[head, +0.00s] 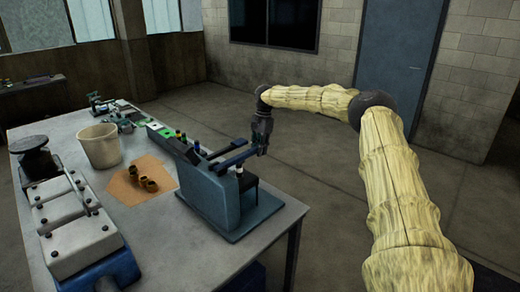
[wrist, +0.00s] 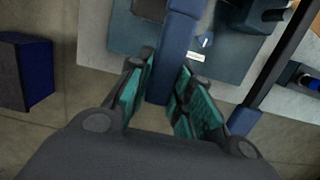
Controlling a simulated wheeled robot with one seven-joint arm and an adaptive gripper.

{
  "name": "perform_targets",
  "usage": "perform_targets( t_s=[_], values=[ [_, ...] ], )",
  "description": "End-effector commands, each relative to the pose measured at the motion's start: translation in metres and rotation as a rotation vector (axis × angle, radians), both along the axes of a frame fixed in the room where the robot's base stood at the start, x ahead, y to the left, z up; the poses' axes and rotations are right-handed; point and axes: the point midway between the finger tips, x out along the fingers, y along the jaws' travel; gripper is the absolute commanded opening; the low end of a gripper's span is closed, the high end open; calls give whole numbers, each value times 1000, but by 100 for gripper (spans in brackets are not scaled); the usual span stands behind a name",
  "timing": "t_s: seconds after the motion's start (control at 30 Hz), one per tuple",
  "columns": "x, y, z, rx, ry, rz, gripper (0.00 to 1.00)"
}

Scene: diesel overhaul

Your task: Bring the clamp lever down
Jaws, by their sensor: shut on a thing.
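The blue clamp fixture (head: 208,192) stands upright on a flat blue base at the table's near right corner. A blue lever bar (head: 234,159) reaches out from its top toward the right, roughly level. My gripper (head: 259,138) is at the outer end of this bar, past the table edge. In the wrist view the bar (wrist: 178,28) runs down between the teal-padded fingers of my gripper (wrist: 167,63), which are shut on it. The pads hide part of the bar's sides.
A thin dark bar with a blue end (wrist: 242,120) runs beside my right finger. A beige bucket (head: 99,146), brown rings on a tan mat (head: 124,187) and a grey engine block (head: 75,232) are on the table.

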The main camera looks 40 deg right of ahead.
Motion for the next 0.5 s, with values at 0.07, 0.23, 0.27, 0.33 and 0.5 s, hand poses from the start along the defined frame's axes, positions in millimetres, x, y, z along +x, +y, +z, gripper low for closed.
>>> perform_targets(
  t_s=[0.07, 0.23, 0.27, 0.33, 0.5],
  values=[
    [-5, 0, -12, -2, 20, 2, 0],
    [-5, 0, -13, -3, 21, 3, 0],
    [-5, 0, -13, -3, 21, 3, 0],
    [-5, 0, -13, -3, 21, 4, 32],
    [-4, 1, -10, -2, 15, 3, 44]
  ],
)
